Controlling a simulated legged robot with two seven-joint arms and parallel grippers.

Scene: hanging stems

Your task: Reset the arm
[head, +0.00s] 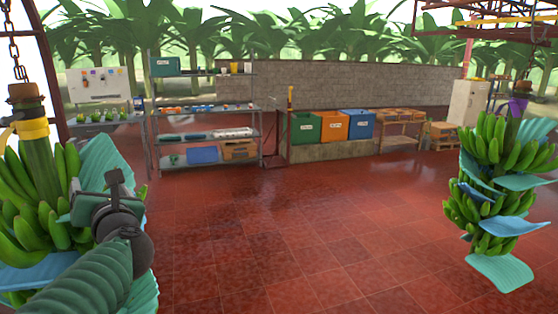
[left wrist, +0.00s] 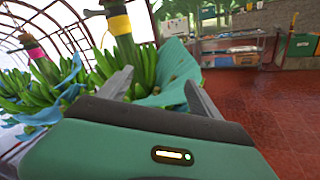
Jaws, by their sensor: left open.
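My left arm (head: 85,285) comes in from the lower left of the head view. My left gripper (head: 98,195) is in front of the left hanging banana stem (head: 40,165), which has a yellow band and blue sheets between its hands. In the left wrist view the two fingers (left wrist: 158,90) stand wide apart with nothing between them. The banana stem (left wrist: 125,60) with its yellow band shows beyond them. I cannot tell whether the gripper touches the fruit or sheets. My right gripper is not in view.
A second banana stem (head: 490,180) hangs at the right on a chain. Shelves (head: 205,125), a green bin (head: 305,128), an orange bin (head: 334,125) and a blue bin (head: 357,123) stand at the back. The red tiled floor (head: 300,220) between the stems is clear.

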